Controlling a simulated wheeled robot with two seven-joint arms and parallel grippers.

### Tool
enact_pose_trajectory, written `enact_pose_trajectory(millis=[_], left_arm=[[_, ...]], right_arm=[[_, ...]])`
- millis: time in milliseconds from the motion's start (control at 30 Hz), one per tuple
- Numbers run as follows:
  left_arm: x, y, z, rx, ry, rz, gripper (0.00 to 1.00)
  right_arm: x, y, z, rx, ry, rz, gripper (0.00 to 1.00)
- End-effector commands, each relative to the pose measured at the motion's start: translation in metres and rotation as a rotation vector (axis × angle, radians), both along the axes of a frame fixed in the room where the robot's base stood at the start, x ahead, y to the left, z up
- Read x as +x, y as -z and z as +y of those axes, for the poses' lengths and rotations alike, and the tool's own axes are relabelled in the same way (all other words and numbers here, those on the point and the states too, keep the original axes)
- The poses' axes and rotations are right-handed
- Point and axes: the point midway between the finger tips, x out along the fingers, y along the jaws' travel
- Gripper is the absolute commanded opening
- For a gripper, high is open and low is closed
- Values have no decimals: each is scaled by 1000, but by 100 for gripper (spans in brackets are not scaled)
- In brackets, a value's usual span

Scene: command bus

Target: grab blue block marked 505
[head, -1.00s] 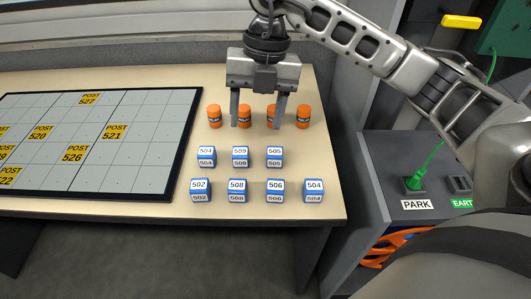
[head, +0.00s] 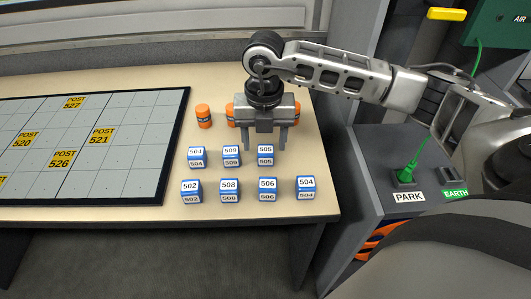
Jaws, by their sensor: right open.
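The blue block marked 505 (head: 265,156) sits on the table at the right end of the back row of blocks, white label up. My right gripper (head: 264,146) is open and empty, pointing down. Its two fingers show one on each side just above and behind the 505 block in the picture; I cannot tell whether they touch it. My left gripper is not in view.
Blocks 504 (head: 196,157) and 509 (head: 231,156) stand left of 505. A front row holds 502 (head: 191,191), 508 (head: 229,190), 506 (head: 267,189) and another 504 (head: 306,188). A grid board (head: 120,135) lies left.

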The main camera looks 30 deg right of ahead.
Motion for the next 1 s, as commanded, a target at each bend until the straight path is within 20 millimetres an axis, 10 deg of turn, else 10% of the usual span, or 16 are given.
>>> enact_pose_trajectory(millis=[500, 700, 1000], left_arm=[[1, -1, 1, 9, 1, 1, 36], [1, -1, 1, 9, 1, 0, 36], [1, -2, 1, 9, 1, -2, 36]], right_arm=[[-2, 37, -2, 1, 0, 1, 58], [-2, 36, -2, 1, 0, 1, 10], [-1, 35, -2, 1, 1, -1, 10]])
